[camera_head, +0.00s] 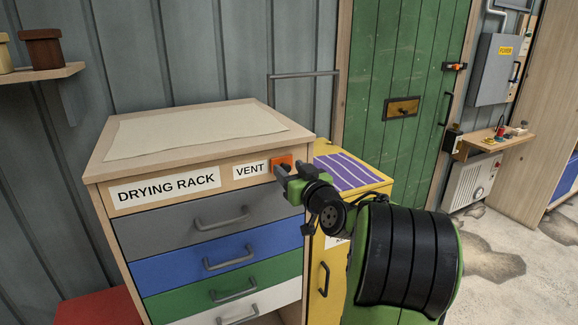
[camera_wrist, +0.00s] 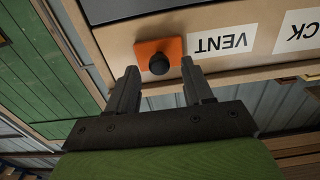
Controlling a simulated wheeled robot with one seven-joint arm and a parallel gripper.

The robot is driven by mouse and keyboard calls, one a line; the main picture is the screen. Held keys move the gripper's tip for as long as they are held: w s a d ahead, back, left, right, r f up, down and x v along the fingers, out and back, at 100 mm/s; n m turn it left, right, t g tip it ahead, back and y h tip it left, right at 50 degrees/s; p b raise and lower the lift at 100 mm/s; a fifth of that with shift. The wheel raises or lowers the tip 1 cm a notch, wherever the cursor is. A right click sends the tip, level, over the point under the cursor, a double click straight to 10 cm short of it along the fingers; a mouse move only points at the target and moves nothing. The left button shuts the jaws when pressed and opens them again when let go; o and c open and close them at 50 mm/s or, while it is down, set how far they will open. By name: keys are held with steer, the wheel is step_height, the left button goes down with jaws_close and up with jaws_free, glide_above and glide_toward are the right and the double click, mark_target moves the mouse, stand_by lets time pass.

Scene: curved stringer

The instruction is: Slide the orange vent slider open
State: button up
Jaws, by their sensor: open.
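The orange vent slider (camera_head: 281,161) is a small orange plate at the upper right of the drying rack front, just right of the VENT label (camera_head: 251,169). In the wrist view the orange slider (camera_wrist: 158,58) carries a round black knob (camera_wrist: 159,64). My gripper (camera_head: 283,176) is in front of the slider and hides part of it in the head view. In the wrist view my gripper (camera_wrist: 160,80) is open, with a dark finger on either side of the knob. I cannot tell whether the fingertips touch the plate.
The drying rack (camera_head: 105,187) has grey, blue, green and white drawers with handles below the slider. A yellow cabinet (camera_head: 321,272) stands to its right, partly behind my arm. A green door (camera_head: 400,70) is behind. Open floor (camera_head: 510,245) lies at the right.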

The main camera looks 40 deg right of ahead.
steer(key=shift+w+d, duration=0.15)
steer(key=shift+w, duration=0.4)
jaws_close()
steer(key=d, duration=0.1)
steer(key=s+d, duration=0.1)
steer(key=d, duration=0.1)
steer(key=d+b, duration=0.1)
steer(key=shift+s+d+r, duration=0.1)
steer(key=shift+s+d, duration=0.15)
steer(key=shift+d, duration=0.1)
